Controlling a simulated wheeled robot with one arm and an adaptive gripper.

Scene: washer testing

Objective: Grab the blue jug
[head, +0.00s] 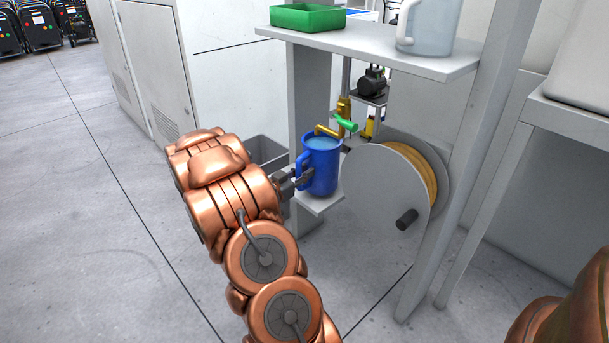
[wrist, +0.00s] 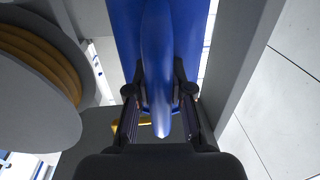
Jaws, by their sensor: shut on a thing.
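The blue jug (head: 320,168) stands upright at the small low shelf (head: 318,203), under a brass tap (head: 328,131) with a green handle. Light-blue liquid shows at its top. My gripper (head: 297,182) reaches it from the left in the head view and is shut on its handle. In the wrist view the jug (wrist: 203,25) fills the upper middle, and its handle lies between the two dark fingers of my gripper (wrist: 160,108). I cannot tell whether the jug's base touches the shelf.
A hose reel (head: 385,195) stands close to the right of the jug. An upper shelf (head: 385,48) holds a green tray (head: 307,17) and a clear jug (head: 428,25). A grey bin (head: 268,152) is behind my gripper. The floor at left is clear.

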